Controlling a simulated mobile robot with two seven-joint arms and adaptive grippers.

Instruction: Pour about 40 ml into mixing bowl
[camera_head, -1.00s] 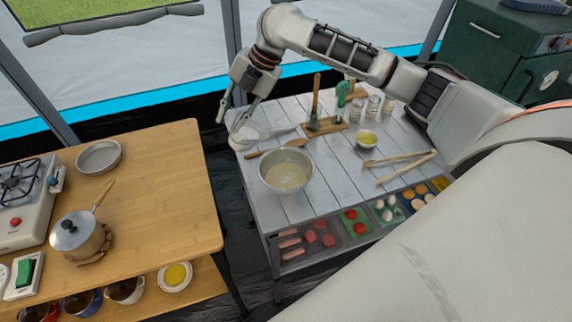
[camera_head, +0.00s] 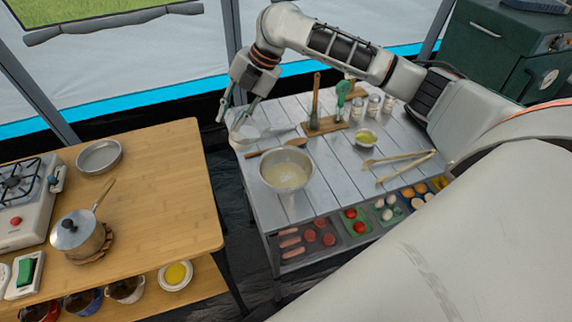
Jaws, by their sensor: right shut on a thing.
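The mixing bowl (camera_head: 300,182) is a metal bowl with pale yellowish liquid in it, upright on the left part of the grey slatted table. My right gripper (camera_head: 238,122) reaches in from the right over the table's back left corner. It is shut on a whitish, see-through vessel (camera_head: 250,131), up and left of the bowl in the picture and apart from it. How full the vessel is and its exact tilt are hard to tell. No stream of liquid shows. My left gripper is not in view.
A wooden spoon (camera_head: 278,147) lies behind the bowl. A small yellow-filled bowl (camera_head: 367,137), tongs (camera_head: 405,171), jars (camera_head: 374,106) and a utensil stand (camera_head: 326,125) are on the same table. Food trays (camera_head: 352,222) line its front. A wooden table (camera_head: 150,200) with a pot stands left, across a gap.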

